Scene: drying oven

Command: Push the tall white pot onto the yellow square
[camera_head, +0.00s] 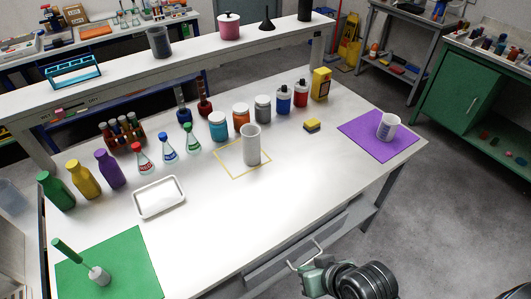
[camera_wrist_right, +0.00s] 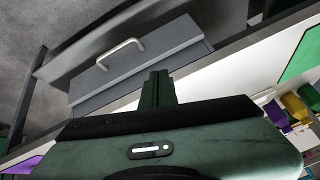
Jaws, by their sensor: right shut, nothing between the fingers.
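The tall white pot (camera_head: 251,147) stands upright on the white table in the head view. The yellow square (camera_head: 224,166) is a thin outline on the tabletop. The pot's base appears inside it, toward its right side, and the pot hides part of the outline. My right gripper (camera_head: 308,268) is low at the front of the table, near a drawer handle and well apart from the pot. In the right wrist view its fingers (camera_wrist_right: 157,88) are together and empty. My left gripper is not in view.
Several jars, including a teal one (camera_head: 218,126) and an orange one (camera_head: 240,117), stand behind the pot. A white tray (camera_head: 159,197) lies left. The table's front middle is clear.

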